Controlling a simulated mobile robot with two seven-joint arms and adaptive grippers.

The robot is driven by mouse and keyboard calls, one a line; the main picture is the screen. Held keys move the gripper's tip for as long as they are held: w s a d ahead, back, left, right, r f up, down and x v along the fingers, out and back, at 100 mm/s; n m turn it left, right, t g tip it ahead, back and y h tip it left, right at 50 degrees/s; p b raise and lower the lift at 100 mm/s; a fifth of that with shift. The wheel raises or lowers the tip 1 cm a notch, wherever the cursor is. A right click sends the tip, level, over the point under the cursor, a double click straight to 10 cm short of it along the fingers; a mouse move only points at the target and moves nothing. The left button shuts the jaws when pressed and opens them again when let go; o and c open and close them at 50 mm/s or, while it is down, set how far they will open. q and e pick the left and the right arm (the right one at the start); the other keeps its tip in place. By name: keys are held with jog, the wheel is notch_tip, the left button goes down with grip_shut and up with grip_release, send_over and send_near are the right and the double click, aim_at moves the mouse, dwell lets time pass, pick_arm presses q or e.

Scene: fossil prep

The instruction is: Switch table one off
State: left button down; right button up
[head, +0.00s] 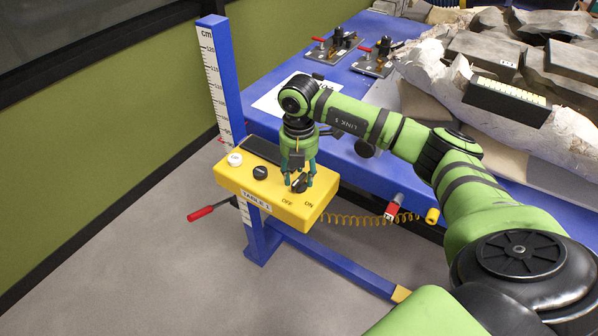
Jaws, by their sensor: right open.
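A yellow control box (284,206) labelled TABLE 1 is mounted on the blue post at the table's near left corner. A black rotary knob (300,184) sits on its top face near the printed OFF and ON marks. Its pointer direction is too small and too covered to tell. My right gripper (298,181) points down over the knob with its teal fingers open on either side of it. Whether the fingers touch the knob cannot be told. A white knob (235,159) and a black knob (260,172) sit further left on the box. My left gripper is not in view.
A blue table (302,66) carries red-handled clamps (335,46) and a large pale jacketed rock (450,85). A height scale (212,80) rises behind the box. A red lever (208,211) juts out left below it. A coiled yellow cord (365,219) hangs along the table edge.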

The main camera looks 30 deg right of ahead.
aim_at(299, 177)
notch_tip(299, 177, up, 12)
dwell(0.5)
jog(key=shift+a, duration=0.1)
